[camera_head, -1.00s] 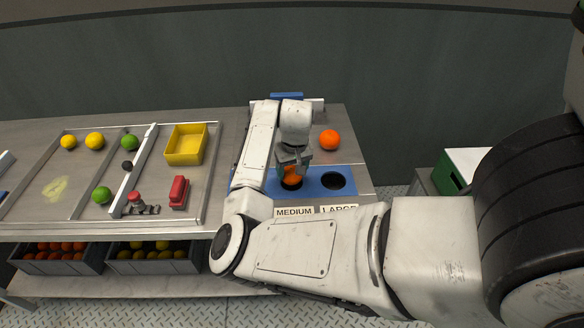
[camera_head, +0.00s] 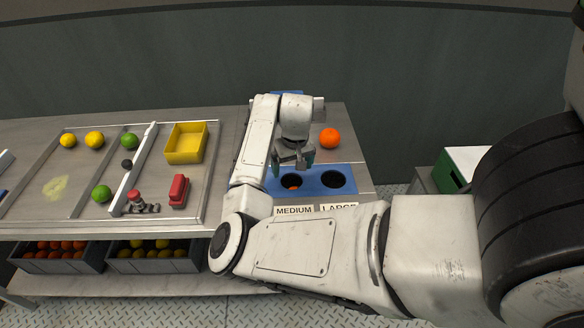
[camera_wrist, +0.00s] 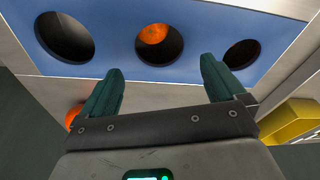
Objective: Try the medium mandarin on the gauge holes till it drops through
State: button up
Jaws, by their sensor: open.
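The medium mandarin (camera_head: 292,187) shows orange inside the middle hole of the blue gauge plate (camera_head: 313,191), the one above the MEDIUM label (camera_head: 294,211). In the wrist view the mandarin (camera_wrist: 153,34) sits below the plate's surface, partly cut off by the rim, with dark space beside it. How far down it rests is unclear. My gripper (camera_head: 293,163) is open and empty, just above and behind this hole. Its two green fingers (camera_wrist: 162,72) are spread apart in the wrist view. The large hole (camera_head: 334,180) is empty; the small hole (camera_wrist: 242,53) looks dark.
Another orange fruit (camera_head: 329,138) lies on the bench behind the plate. A yellow bin (camera_head: 186,143), a red-handled tool (camera_head: 179,191), limes and lemons occupy the framed tray at left. Grey crates of fruit (camera_head: 153,261) stand on the shelf below.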

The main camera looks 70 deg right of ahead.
notch_tip(320, 180, up, 10)
jog(key=a, duration=0.1)
jog(key=shift+s+f+b, duration=0.25)
jog(key=shift+s+b, duration=0.2)
jog(key=shift+f, duration=0.1)
dwell(0.6)
jog(key=s+a+f+n, duration=0.1)
jog(key=a+f+n, duration=0.1)
jog(key=a, duration=0.3)
jog(key=a+f+n+h, duration=0.1)
jog(key=a+f+n, duration=0.1)
jog(key=a+f, duration=0.2)
jog(key=s+a+f+n+h, duration=0.1)
jog(key=a+f+n, duration=0.1)
jog(key=a+f, duration=0.2)
jog(key=shift+s+a+n+t, duration=0.3)
jog(key=shift+a+n, duration=0.1)
jog(key=shift+a, duration=0.45)
jog(key=s+a+f+n+y, duration=0.1)
jog(key=s+a+f, duration=0.2)
jog(key=a, duration=0.5)
jog(key=s+a+f+n+y, duration=0.1)
jog(key=s+a+f+y, duration=0.1)
jog(key=s+a, duration=0.3)
jog(key=a+f, duration=0.1)
jog(key=a, duration=0.2)
jog(key=shift+f+n, duration=0.25)
jog(key=shift+n, duration=0.15)
